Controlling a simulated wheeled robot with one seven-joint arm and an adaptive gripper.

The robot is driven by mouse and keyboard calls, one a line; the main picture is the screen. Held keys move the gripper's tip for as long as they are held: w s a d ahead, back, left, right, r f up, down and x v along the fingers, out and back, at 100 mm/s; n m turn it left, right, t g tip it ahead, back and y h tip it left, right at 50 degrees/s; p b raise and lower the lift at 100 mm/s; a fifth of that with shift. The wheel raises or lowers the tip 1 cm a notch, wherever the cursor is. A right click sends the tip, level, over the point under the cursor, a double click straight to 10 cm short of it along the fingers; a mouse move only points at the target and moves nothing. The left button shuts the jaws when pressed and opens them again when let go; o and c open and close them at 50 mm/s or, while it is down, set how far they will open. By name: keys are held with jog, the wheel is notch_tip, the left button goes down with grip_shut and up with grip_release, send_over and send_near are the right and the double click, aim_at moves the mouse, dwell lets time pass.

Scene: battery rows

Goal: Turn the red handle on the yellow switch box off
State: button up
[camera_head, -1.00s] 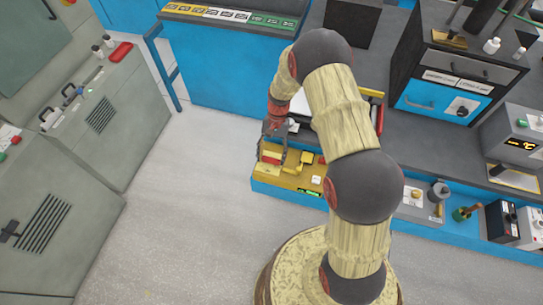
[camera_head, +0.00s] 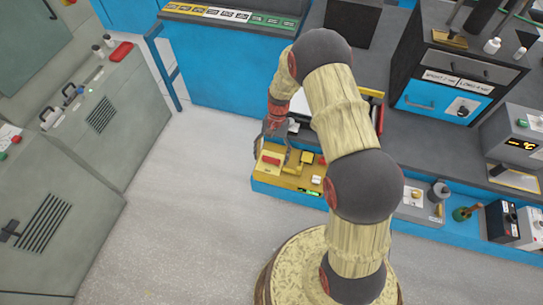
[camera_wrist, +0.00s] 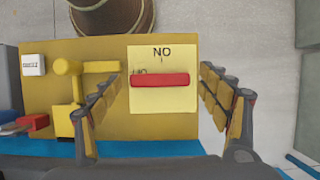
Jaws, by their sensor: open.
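The yellow switch box (camera_wrist: 160,121) is a pale yellow plate on a yellow board in the wrist view. Its red handle (camera_wrist: 160,80) lies crosswise in the picture. Lettering above the handle reads "NO", and more lettering beside the handle is partly hidden. My gripper (camera_wrist: 161,76) is open, with one finger on each side of the plate, clear of the handle's ends. In the head view, my gripper (camera_head: 273,147) is over the box, and the red handle (camera_head: 270,160) shows below it.
A yellow lever fitting (camera_wrist: 68,85) stands left of the box in the wrist view, close to my left finger. A white labelled block (camera_wrist: 34,65) and red parts (camera_wrist: 35,121) lie further left. Open floor (camera_wrist: 240,60) is on the right.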

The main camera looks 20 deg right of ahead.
jog(key=shift+r, duration=0.15)
notch_tip(320, 180, up, 10)
dwell(0.5)
dwell(0.4)
jog(key=s+r+n+t+h+b, duration=0.1)
jog(key=s+r+n+t, duration=0.2)
jog(key=s+r, duration=0.8)
jog(key=s+r+n+t+h+b, duration=0.1)
jog(key=s+r+n+t, duration=0.3)
jog(key=s+r, duration=0.7)
notch_tip(320, 180, up, 7)
jog(key=shift+s+r+t+h+b, duration=0.1)
jog(key=shift+s+t+h+b, duration=0.25)
jog(key=shift+t, duration=0.75)
